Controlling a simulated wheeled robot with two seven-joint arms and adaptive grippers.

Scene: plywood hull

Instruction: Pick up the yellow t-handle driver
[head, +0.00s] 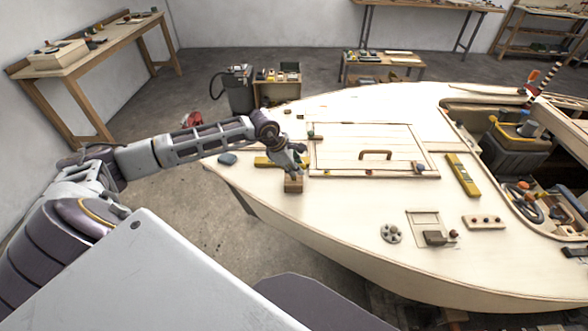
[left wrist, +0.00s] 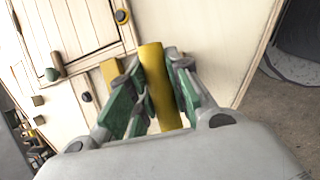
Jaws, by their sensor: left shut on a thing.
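My left gripper (head: 293,166) is low over the near left part of the pale plywood deck (head: 345,205). In the left wrist view, its green-padded fingers (left wrist: 157,68) are closed on both sides of a yellow bar, which looks like the handle of the yellow t-handle driver (left wrist: 152,86). The lower part of the driver is hidden by the fingers and wrist. In the head view, the gripper covers most of what it holds. A small brown block (head: 293,185) is just below the fingers. My right gripper is in neither view.
A framed hatch with a brown handle (head: 375,154) lies right of the gripper. A yellow level (head: 462,175) and a slotted disc (head: 391,233) lie farther right. A dark blue-grey item (head: 228,159) is near the left edge. Deck in front of the hatch is mostly clear.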

